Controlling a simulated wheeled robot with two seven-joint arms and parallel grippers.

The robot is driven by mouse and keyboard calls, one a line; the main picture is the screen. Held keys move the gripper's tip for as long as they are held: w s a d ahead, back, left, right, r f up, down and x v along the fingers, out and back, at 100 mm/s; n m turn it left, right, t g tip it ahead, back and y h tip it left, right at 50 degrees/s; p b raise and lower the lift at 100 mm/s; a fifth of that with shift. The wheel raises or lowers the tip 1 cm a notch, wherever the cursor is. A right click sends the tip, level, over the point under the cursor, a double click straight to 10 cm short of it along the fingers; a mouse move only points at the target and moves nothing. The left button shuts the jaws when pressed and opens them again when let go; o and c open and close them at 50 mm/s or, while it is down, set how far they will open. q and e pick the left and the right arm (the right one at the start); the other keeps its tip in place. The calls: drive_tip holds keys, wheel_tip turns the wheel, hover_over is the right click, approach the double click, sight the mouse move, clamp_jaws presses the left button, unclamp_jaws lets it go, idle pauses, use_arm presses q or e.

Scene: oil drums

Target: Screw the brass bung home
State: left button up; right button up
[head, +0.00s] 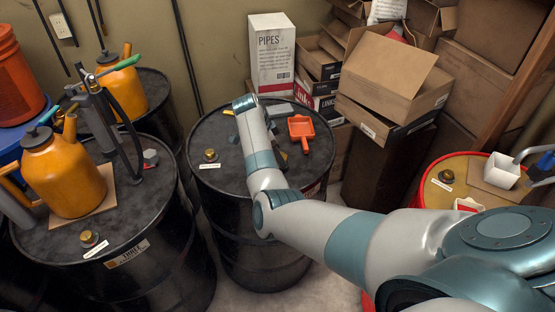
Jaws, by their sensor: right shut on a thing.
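A brass bung (211,155) sits on the left part of the middle black drum's lid (225,178), just behind a small white label. Similar brass bungs are on the left black drum (89,238) and on the yellow-topped drum (446,176). I cannot tell which one the task means. My right arm reaches in from the right over the middle drum. My right gripper (236,132) is low over that lid, mostly hidden behind my own wrist, right of and behind its bung. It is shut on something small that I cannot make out. My left gripper is out of view.
A red-orange dustpan-like scoop (301,130) lies on the middle drum, right of my wrist. Orange jugs (65,178) and a hand pump (106,115) crowd the left drums. A PIPES box (272,55) and open cartons (390,80) stand behind.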

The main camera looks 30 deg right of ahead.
drive_tip(key=m+b, duration=0.2)
drive_tip(key=m+g+b, duration=0.1)
drive_tip(key=shift+w+d+f, duration=0.15)
drive_tip(key=shift+d+f, duration=0.1)
drive_tip(key=shift+r+m+b, duration=0.1)
drive_tip(key=shift+m+b, duration=0.25)
drive_tip(key=shift+m, duration=0.05)
drive_tip(key=shift+r, duration=0.15)
drive_tip(key=shift+g+y, duration=0.3)
